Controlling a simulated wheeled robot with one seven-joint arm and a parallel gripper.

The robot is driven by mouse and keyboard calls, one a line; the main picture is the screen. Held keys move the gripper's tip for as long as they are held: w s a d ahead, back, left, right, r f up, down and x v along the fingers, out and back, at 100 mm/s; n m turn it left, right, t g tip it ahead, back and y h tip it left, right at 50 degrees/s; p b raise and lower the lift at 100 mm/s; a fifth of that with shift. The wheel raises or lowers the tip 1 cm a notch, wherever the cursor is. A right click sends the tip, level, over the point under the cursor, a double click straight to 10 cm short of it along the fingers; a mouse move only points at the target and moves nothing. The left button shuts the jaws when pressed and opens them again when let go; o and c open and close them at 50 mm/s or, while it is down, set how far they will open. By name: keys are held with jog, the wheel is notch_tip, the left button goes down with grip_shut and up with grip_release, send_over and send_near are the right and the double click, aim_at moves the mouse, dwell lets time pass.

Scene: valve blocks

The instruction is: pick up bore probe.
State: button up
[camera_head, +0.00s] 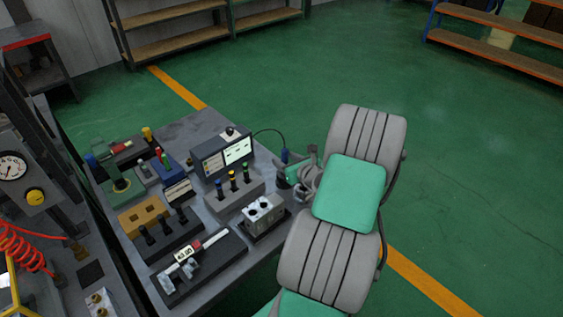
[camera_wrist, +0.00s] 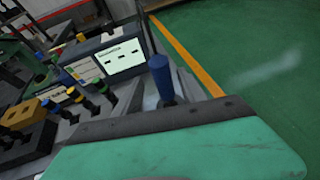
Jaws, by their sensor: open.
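The bore probe, a blue upright handle on a thin dark cable, stands at the right edge of the bench (camera_head: 284,155), beside the display unit (camera_head: 224,152). In the wrist view the blue handle (camera_wrist: 162,78) stands near the middle, its lower end hidden behind my teal and dark-grey hand part. My gripper (camera_head: 288,175) is open, close to the probe on its near side in the head view. Nothing shows between its fingers, though the fingertips are small and partly unclear there. The wrist view does not show the fingertips.
A grey block (camera_head: 238,197) with several colour-topped plugs and a metal block with bores (camera_head: 264,212) stand close to my arm. A gauge on a dark base (camera_head: 196,262) and a yellow block (camera_head: 144,215) lie farther left. Open green floor lies right of the bench.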

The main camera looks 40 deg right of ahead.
jog(key=x, duration=0.3)
jog(key=p+x, duration=0.1)
jog(key=x, duration=0.1)
jog(key=shift+s+d, duration=0.15)
jog(key=shift+d, duration=0.15)
grip_shut()
